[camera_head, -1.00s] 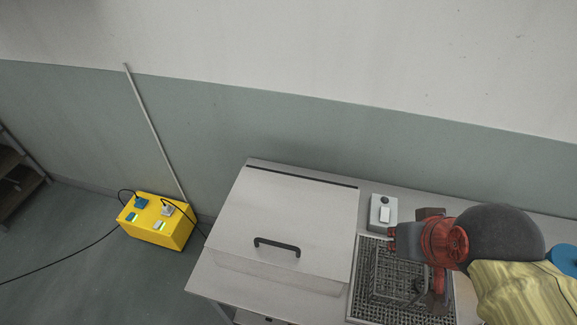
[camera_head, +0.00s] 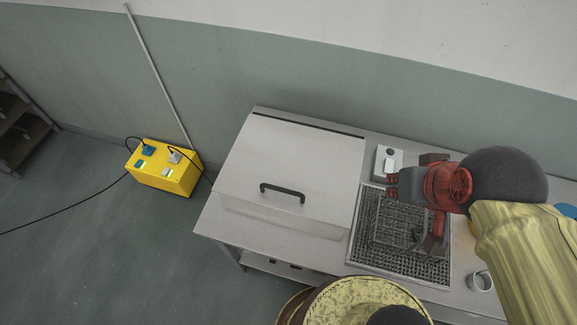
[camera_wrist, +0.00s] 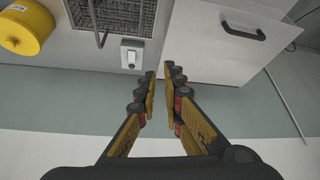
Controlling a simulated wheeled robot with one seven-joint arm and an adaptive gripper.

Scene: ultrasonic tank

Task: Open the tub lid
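The tub lid (camera_head: 293,165) is a flat pale metal panel, shut on the tub at the left of the bench. Its black bar handle (camera_head: 283,192) is near the front edge. The handle also shows in the wrist view (camera_wrist: 243,30), at the upper right. My gripper (camera_head: 391,186) is to the right of the lid, above the wire basket area, and apart from the handle. In the wrist view its two fingers (camera_wrist: 161,100) are spread with a gap and nothing between them.
A small switch box (camera_head: 388,160) stands behind the wire basket (camera_head: 400,225). A metal cup (camera_head: 480,281) is at the right. A yellow power box (camera_head: 163,168) with cables is on the floor at left. A yellow round container (camera_wrist: 25,27) shows in the wrist view.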

